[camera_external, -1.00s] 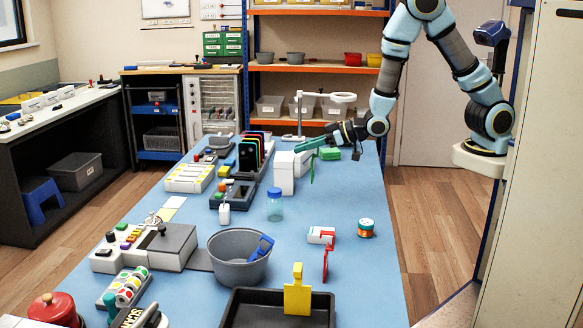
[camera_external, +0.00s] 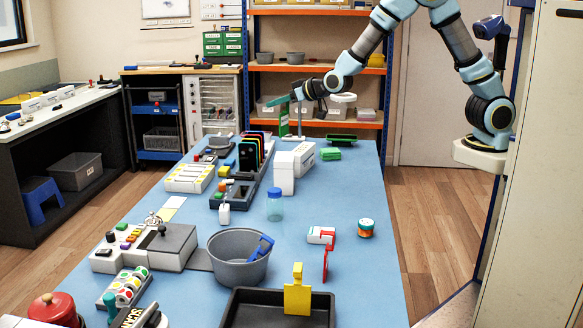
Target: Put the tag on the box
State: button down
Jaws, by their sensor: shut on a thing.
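My gripper (camera_external: 297,95) is raised above the far end of the blue table, in front of the shelf. The tag is over the white boxes, apart from the table as far as I can tell. A tall white box (camera_external: 284,173) stands at mid-table, and a longer white box (camera_external: 304,156) is just behind it to the right. I cannot tell which box the task means. A red tag (camera_external: 325,265) and a yellow tag (camera_external: 297,291) stand nearer.
A small green block (camera_external: 330,154) and a dark green tray (camera_external: 341,139) lie right of the white boxes. A clear jar (camera_external: 275,207), a grey bowl (camera_external: 222,272) and a black tray (camera_external: 238,312) are nearer. The table's right side is mostly clear.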

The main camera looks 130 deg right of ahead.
aim_at(283, 121)
jog(key=shift+f+p, duration=0.7)
jog(key=shift+f, duration=2.6)
jog(key=shift+f, duration=0.2)
jog(key=c, duration=0.8)
grip_release()
jog(key=shift+r, duration=0.1)
